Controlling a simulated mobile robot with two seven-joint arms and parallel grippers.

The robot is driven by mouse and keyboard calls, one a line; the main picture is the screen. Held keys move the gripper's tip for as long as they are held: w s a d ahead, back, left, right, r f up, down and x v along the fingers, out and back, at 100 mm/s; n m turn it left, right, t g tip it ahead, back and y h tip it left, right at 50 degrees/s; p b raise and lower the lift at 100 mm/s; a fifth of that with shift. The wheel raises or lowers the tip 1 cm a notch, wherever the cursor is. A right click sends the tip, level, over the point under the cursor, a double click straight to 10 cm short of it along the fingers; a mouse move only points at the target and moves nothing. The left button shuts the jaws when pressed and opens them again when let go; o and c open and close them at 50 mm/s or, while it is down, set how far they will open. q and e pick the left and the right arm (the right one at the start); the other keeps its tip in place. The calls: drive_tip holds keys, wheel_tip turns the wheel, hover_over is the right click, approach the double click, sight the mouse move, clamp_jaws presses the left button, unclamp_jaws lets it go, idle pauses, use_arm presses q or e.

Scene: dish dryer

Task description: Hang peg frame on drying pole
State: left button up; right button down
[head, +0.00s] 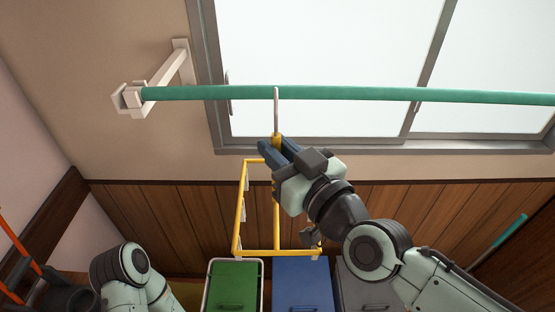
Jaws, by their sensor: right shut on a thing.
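The green drying pole (330,94) runs across the view from a white wall bracket (172,70) on the left to the right edge. The yellow peg frame (238,215) hangs below it, with small pegs along its sides. Its grey hook (276,105) reaches up to the pole and overlaps it in the picture; I cannot tell if it rests on it. My right gripper (272,148) is shut on the peg frame just below the hook. Part of the frame is hidden behind this gripper. My left arm shows at the lower left, but its gripper jaws are not in view.
A window (325,45) is behind the pole. Below stand a green bin (234,280), a blue bin (302,280) and a grey bin (360,285). An orange rail (20,240) is at the far left. The space along the pole to the right is clear.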

drive_tip(key=shift+w+f+b, duration=0.15)
drive_tip(key=shift+w+b, duration=0.5)
drive_tip(key=shift+w, duration=1.05)
use_arm(q)
drive_tip(key=s+f+b, duration=0.4)
drive_tip(key=s+f, duration=0.1)
drive_tip(key=f, duration=0.2)
drive_tip(key=shift+g, duration=0.3)
use_arm(e)
drive_tip(key=shift+w+f, duration=0.3)
drive_tip(key=shift+w, duration=0.45)
drive_tip(key=shift+w+f, duration=0.35)
drive_tip(key=shift+w, duration=0.35)
drive_tip(key=shift+w+f, duration=0.3)
drive_tip(key=shift+w, duration=0.45)
